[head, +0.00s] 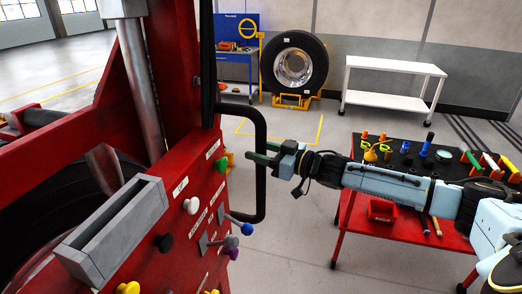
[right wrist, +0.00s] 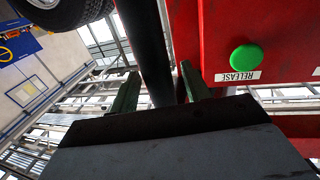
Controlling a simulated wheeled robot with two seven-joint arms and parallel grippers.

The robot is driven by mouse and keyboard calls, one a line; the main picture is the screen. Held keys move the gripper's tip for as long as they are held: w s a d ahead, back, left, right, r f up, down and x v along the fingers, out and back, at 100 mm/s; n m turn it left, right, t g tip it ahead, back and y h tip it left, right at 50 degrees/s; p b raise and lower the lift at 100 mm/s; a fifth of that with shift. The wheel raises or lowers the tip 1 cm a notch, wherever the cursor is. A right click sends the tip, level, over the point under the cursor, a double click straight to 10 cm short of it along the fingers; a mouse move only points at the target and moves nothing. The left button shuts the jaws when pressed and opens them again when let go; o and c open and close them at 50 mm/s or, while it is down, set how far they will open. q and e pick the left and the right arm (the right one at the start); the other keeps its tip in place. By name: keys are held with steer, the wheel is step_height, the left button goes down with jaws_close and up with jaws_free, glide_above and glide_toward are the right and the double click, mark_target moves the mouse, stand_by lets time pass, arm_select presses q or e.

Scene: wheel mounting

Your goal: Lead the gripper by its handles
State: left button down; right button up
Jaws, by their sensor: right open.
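The red machine (head: 185,215) fills the left of the head view, with labelled buttons and levers on its panel. A black bar handle (head: 262,190) stands out from its right side and also shows in the right wrist view (right wrist: 146,45). My right gripper (head: 262,153) is open, with its green fingers at the upper part of this handle. In the right wrist view my right gripper (right wrist: 159,88) has the black bar running between its two fingers. I cannot tell whether they touch it. My left gripper is not in view.
A green button (right wrist: 246,58) labelled RELEASE sits on the red panel beside the fingers. A tyred wheel (head: 293,64) stands on a yellow stand at the back. A white table (head: 393,68) and a red tool table (head: 400,222) stand to the right. Floor between is clear.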

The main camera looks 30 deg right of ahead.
jaws_close()
stand_by(0.4)
stand_by(1.1)
